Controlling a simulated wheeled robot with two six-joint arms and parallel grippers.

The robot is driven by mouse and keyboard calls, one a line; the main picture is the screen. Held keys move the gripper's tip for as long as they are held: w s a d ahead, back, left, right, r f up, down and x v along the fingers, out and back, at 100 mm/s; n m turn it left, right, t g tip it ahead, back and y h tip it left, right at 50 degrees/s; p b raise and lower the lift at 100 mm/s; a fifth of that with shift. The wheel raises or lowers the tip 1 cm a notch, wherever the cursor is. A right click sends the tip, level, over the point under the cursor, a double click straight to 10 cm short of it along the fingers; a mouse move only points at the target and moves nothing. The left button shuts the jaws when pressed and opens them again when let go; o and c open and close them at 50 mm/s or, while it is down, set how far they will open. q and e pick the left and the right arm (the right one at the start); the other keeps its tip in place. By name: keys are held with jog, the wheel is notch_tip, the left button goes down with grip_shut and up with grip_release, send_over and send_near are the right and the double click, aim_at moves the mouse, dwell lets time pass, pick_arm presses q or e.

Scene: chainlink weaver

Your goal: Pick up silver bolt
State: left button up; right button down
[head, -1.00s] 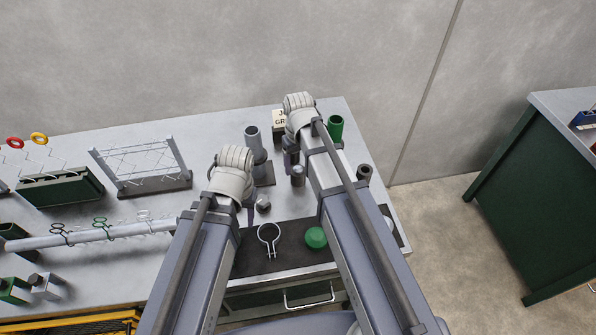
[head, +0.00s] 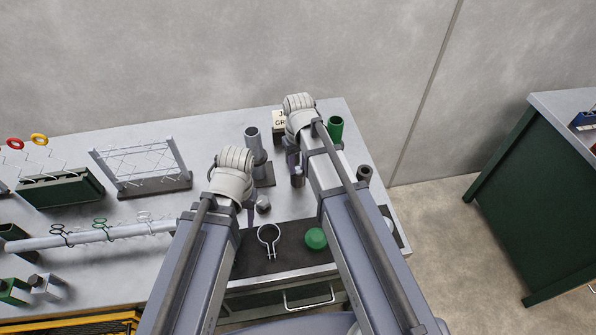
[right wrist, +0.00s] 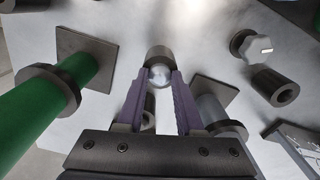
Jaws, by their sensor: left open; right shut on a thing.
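My right gripper (right wrist: 158,90) is shut on a shiny silver round-ended piece (right wrist: 159,75). A dark grey cylindrical part (right wrist: 160,53) shows right behind it; whether the two are joined I cannot tell. The held piece may be the silver bolt. In the head view it is at or by a small grey cylinder (head: 298,178) under my right wrist. A second silver piece, with a faceted head (head: 263,203), stands on the table beside my left gripper (head: 250,216); it also shows in the right wrist view (right wrist: 260,48). My left gripper is open, its fingers mostly hidden by the wrist.
A grey post (head: 254,145) and a green post (head: 336,128) stand on either side of my right gripper. A dark hollow cylinder (head: 364,173) is to the right.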

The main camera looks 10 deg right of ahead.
aim_at(298, 169)
pick_arm(q)
notch_tip(298, 169, up, 11)
jog(key=p, duration=1)
jog(key=shift+f+p, duration=0.2)
jog(key=shift+p, duration=0.1)
pick_arm(e)
notch_tip(298, 169, up, 11)
jog(key=shift+f, duration=0.2)
